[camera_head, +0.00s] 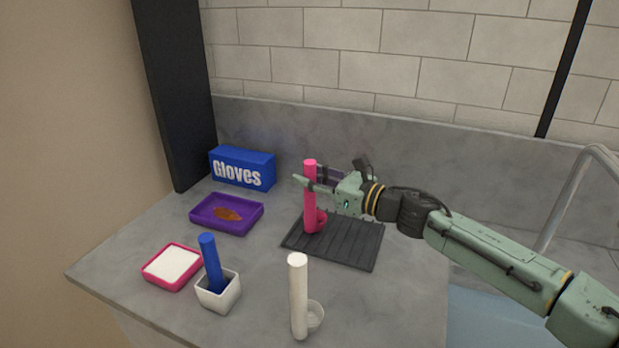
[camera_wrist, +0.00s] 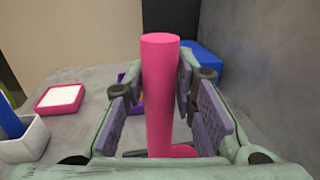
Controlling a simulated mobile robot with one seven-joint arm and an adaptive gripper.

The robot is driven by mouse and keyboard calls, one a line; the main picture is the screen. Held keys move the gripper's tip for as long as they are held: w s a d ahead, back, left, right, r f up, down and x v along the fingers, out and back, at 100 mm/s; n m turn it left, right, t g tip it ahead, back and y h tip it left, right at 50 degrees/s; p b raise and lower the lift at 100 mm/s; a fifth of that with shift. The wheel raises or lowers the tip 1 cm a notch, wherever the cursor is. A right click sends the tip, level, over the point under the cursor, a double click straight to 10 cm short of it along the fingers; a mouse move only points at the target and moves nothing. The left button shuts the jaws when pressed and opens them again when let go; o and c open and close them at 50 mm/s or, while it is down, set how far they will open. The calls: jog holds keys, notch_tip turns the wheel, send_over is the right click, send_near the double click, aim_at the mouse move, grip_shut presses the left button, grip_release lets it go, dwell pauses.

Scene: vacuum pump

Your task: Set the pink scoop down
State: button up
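The pink scoop (camera_head: 310,205) stands upright over the black ribbed mat (camera_head: 350,250), its handle up and its cup at the bottom right. I cannot tell whether its base touches the mat. My gripper (camera_head: 309,178) reaches in from the right and has its fingers on both sides of the upper handle. The scoop's cup is mostly hidden there.
A white scoop (camera_head: 298,290) stands in front. A blue-handled tool (camera_head: 210,262) stands in a white pot (camera_head: 220,296). A pink tray of white powder (camera_head: 171,263), a purple tray (camera_head: 203,213) and a blue glove box (camera_head: 242,167) are at left. A sink is at right.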

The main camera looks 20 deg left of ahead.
jog(key=shift+o, duration=1.4)
jog(key=shift+r, duration=0.1)
jog(key=shift+r+p, duration=0.2)
jog(key=shift+p, duration=0.1)
jog(key=b+v, duration=0.4)
jog(key=v, duration=0.8)
jog(key=shift+b, duration=0.3)
